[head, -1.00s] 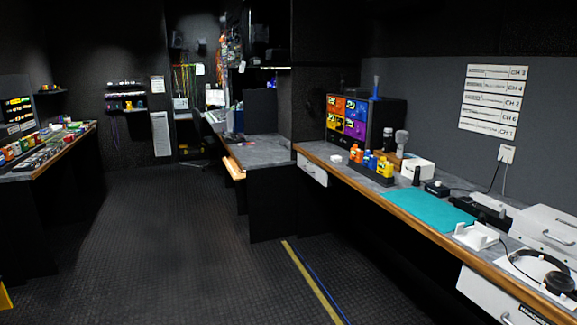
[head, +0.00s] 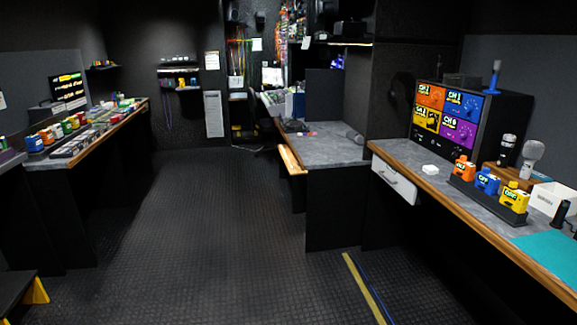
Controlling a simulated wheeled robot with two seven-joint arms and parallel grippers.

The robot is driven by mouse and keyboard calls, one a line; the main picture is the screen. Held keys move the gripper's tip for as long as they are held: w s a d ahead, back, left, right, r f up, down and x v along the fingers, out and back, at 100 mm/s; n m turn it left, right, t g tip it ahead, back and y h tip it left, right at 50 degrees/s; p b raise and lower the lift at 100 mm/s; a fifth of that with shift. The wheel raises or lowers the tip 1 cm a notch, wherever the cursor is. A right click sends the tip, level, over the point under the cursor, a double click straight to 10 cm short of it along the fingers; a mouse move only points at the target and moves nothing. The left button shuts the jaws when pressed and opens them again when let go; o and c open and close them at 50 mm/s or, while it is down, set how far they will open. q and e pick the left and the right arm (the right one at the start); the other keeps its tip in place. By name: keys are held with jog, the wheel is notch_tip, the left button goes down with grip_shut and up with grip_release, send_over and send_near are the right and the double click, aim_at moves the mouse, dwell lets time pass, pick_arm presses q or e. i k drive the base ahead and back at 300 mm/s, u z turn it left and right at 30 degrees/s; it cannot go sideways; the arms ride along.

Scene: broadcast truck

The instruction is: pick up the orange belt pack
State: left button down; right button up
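The orange belt pack (head: 464,168) stands upright on the right counter, at the left end of a dark holder (head: 480,196). A blue belt pack (head: 487,181) and a yellow belt pack (head: 514,197) stand to its right in the same holder. The orange pack is in front of the monitor with the coloured channel tiles. Neither of my grippers shows in the head view.
The right counter (head: 432,182) has a wooden front edge and an open-looking drawer (head: 394,184). A white puck-like item (head: 430,170), a monitor (head: 444,115), microphones and a teal mat (head: 552,252) are on it. The floor (head: 215,215) in the middle is clear.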

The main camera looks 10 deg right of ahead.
aim_at(466, 167)
jog(key=u, duration=0.15)
jog(key=i, duration=2.3)
jog(key=z, duration=0.55)
jog(key=i, duration=1.7)
jog(key=z, duration=2.1)
jog(key=i, duration=0.85)
jog(key=z, duration=0.55)
